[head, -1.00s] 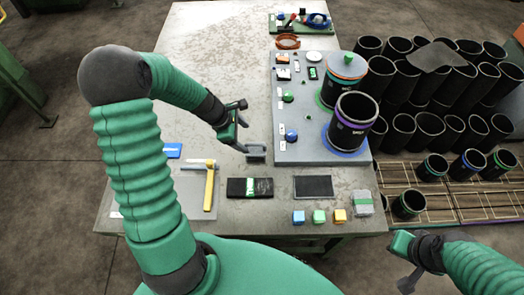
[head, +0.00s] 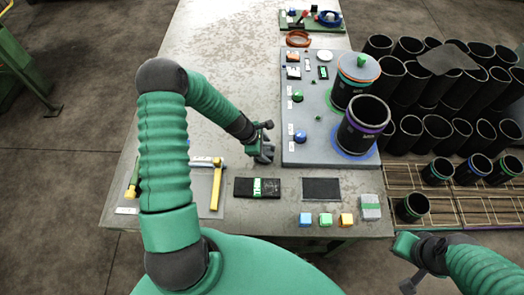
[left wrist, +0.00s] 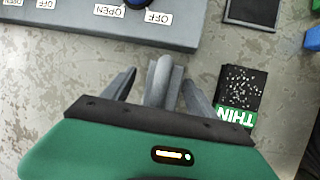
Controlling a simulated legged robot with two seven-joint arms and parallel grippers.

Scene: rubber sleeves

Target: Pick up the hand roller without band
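The grey hand roller without band (left wrist: 163,82) appears in the left wrist view as a plain grey, rounded piece between my left fingers. My left gripper (left wrist: 158,92) has one finger on each side of it, with a clear gap on the left and little gap on the right. In the head view my left gripper (head: 262,152) is low over the table, just left of the grey board, and largely hides the roller. My right gripper (head: 408,266) is off the table's front right corner, away from the roller; its finger opening is unclear.
The grey board (head: 300,125) carries black sleeves and knobs close to my left gripper. A black THIN pack (head: 257,188), a dark pad (head: 321,189) and small coloured blocks (head: 326,219) lie in front. A yellow tool (head: 217,185) lies at left. The table's far left is clear.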

